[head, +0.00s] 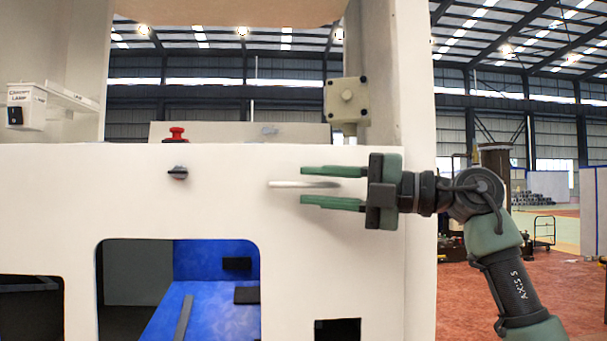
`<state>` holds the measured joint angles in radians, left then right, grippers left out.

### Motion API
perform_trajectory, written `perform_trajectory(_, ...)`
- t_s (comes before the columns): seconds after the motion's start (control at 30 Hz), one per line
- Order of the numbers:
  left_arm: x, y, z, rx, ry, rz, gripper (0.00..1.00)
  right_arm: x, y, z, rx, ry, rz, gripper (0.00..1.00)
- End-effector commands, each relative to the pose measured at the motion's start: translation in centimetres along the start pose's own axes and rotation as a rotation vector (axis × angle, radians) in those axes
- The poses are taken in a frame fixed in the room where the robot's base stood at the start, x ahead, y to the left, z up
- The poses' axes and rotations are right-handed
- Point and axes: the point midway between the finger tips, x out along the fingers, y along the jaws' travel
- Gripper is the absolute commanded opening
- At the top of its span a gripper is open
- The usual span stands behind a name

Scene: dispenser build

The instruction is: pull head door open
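The head door (225,205) is the wide cream front panel of the dispenser. A pale bar handle (300,184) lies level on its upper right part. My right gripper (304,187) comes in from the right with its two green fingers apart, one above and one below the handle. The handle's right end lies between the fingers, and I see gaps above and below it. The door looks flush with the frame around it. My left gripper is not in the view.
A dark knob (178,172) sits on the panel left of the handle. A red button (177,134) stands behind the panel's top edge. A cutout shows a blue interior (205,295).

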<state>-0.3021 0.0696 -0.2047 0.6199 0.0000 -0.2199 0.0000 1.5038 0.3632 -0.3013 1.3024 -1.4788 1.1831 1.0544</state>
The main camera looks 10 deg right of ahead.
Motion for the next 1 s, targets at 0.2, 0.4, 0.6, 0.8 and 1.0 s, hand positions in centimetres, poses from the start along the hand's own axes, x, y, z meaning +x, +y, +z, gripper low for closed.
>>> perform_trajectory(0.2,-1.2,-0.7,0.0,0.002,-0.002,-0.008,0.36,2.1,0.1,0.0,0.001,0.001,0.001,0.32)
perform_trajectory(0.4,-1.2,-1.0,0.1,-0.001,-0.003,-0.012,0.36,2.3,-0.1,0.0,0.0,0.0,0.001,0.32)
perform_trajectory(0.6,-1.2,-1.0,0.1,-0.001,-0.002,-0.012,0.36,2.3,-0.1,0.0,0.0,0.001,0.001,0.01)
perform_trajectory(0.8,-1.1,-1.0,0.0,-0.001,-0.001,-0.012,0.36,2.3,-0.1,0.0,0.0,0.001,0.001,0.0)
perform_trajectory(1.0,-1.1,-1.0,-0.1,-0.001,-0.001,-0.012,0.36,2.3,-0.1,0.0,0.001,0.002,0.0,0.0)
